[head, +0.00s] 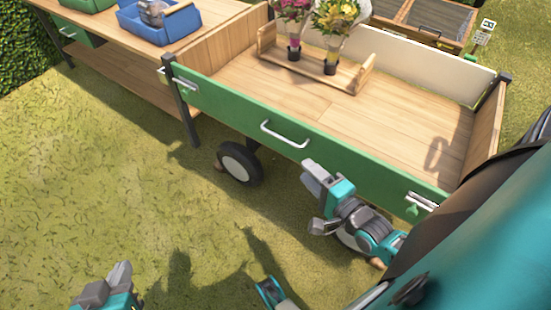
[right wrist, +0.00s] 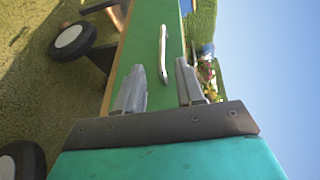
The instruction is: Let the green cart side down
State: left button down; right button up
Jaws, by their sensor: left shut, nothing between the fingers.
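The green cart side (head: 300,140) stands upright along the near edge of the cart, with a pale handle (head: 284,134) at its middle. A metal latch sits at its left end (head: 180,80) and another at its right end (head: 421,201). My right gripper (head: 316,200) is open and empty, just in front of the side, below and right of the handle. In the right wrist view the handle (right wrist: 163,55) shows beyond and between its spread fingers, not gripped. My left gripper (head: 116,279) is shut and empty over the grass at the lower left.
The cart bed (head: 400,110) holds a wooden carrier (head: 315,72) with two flower bunches. A wooden table with a blue tote (head: 175,27) stands at the left. A cart wheel (head: 240,163) is below the side. Open grass lies at the lower left.

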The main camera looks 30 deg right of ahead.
jog(key=s+a+r+n+g+y+p, duration=0.1)
jog(key=s+a+r+n+g+p, duration=0.2)
jog(key=n, duration=1.7)
jog(key=a+r+g+p, duration=0.2)
jog(key=a+r+p, duration=0.3)
jog(key=a+p, duration=0.3)
jog(key=shift+a+r+n+g+y+p, duration=0.3)
jog(key=shift+a+r+p, duration=0.05)
jog(key=shift+a+r, duration=0.05)
